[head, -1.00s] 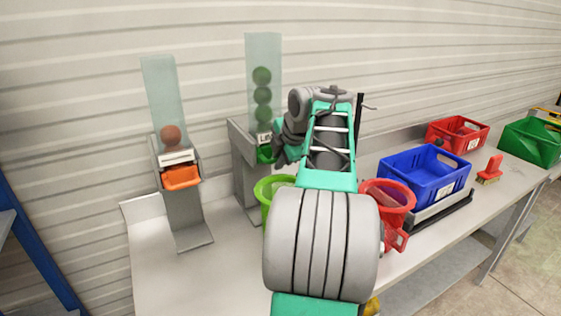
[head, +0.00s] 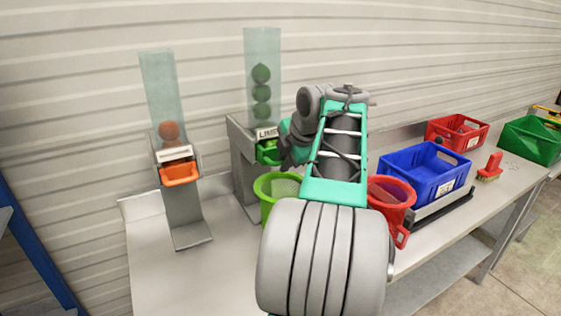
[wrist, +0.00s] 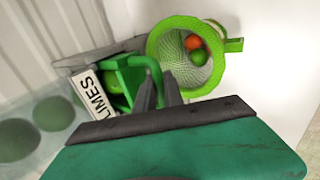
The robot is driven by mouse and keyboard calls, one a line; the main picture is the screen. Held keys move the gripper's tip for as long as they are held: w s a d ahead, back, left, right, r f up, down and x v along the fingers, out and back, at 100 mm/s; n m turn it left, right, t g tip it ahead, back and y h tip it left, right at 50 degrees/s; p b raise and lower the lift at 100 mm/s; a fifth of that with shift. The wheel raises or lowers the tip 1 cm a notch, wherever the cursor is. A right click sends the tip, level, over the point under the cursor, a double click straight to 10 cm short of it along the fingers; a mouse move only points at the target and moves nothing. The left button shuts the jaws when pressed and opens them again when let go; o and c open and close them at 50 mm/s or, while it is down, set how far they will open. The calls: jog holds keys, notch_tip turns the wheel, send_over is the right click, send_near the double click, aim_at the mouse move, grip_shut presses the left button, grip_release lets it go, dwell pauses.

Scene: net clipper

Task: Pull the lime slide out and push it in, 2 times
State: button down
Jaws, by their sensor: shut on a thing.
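The lime slide (head: 267,155) is a small green drawer under the clear lime tube, and it stands out from its grey dispenser. In the wrist view the slide (wrist: 121,75) has a curved green handle (wrist: 155,72), with a lime (wrist: 114,86) inside it. My gripper (wrist: 158,94) is shut on that handle. In the head view my gripper (head: 284,154) is at the slide's right side, its fingertips mostly hidden. The LIMES label (wrist: 92,94) is beside the slide. Several limes (head: 262,92) are stacked in the clear tube.
An orange slide (head: 180,174) is on the left dispenser. A red basket (head: 391,194) and blue crate (head: 432,173) are at right. The table front left is clear.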

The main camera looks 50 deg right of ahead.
jog(key=s+a+b, duration=0.1)
jog(key=s+a, duration=0.1)
jog(key=s, duration=0.4)
jog(key=shift+s+r, duration=0.15)
jog(key=shift+s, duration=0.15)
dwell(0.8)
jog(key=w+d, duration=0.3)
jog(key=w, duration=0.7)
jog(key=shift+d+p, duration=0.15)
jog(key=shift+p, duration=0.15)
dwell(0.3)
dwell(0.4)
jog(key=c, duration=1.6)
grip_release()
jog(key=shift+s, duration=0.15)
jog(key=shift+o, duration=1)
